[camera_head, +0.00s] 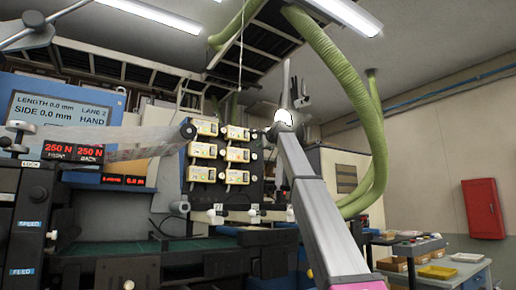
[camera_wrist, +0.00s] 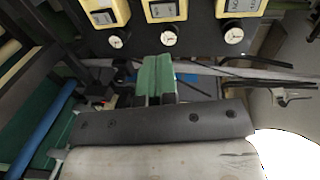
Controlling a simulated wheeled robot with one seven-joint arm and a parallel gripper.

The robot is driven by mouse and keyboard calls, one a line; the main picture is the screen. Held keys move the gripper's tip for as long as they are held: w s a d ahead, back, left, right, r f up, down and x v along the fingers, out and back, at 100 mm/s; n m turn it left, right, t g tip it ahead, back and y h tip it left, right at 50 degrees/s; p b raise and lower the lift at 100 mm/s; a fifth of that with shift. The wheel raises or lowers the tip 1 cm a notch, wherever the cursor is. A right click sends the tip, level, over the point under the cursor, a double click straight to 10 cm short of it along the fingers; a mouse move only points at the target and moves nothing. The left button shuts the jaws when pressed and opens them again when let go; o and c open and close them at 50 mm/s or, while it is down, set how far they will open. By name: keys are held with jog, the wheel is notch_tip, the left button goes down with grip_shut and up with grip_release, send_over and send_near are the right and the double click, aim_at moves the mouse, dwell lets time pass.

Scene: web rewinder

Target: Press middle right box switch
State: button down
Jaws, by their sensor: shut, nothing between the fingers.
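Several cream boxes with small displays hang in two columns on a dark panel left of centre in the head view. The middle right box (camera_head: 238,155) is in the right column, between one box above and one below. Its switch is too small to make out. My gripper (camera_head: 287,68) is raised to the right of the boxes, apart from them, and points upward in the picture. In the wrist view my gripper (camera_wrist: 157,62) shows two green fingers shut together with nothing between them. Cream boxes with round white dials below them cross the top of that view; which ones cannot be told.
A film web (camera_head: 140,143) runs to a roller left of the boxes. A display screen (camera_head: 65,115) and a black control panel (camera_head: 30,215) stand at left. Green hoses (camera_head: 340,70) hang behind my arm. A red cabinet (camera_head: 483,208) is on the right wall.

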aim_at(246, 153)
jog(key=x, duration=0.8)
jog(key=r+x, duration=0.1)
jog(key=x, duration=0.3)
jog(key=shift+w+a+r, duration=0.1)
jog(key=shift+w, duration=0.1)
jog(key=shift+w+a, duration=0.1)
jog(key=shift+w+a+r, duration=0.2)
jog(key=shift+w+a, duration=0.05)
jog(key=shift+w, duration=0.15)
jog(key=shift+s, duration=0.1)
jog(key=shift+d, duration=0.1)
jog(key=shift+s+d, duration=0.15)
jog(key=shift+s, duration=0.1)
jog(key=r+v, duration=0.2)
jog(key=v, duration=1.1)
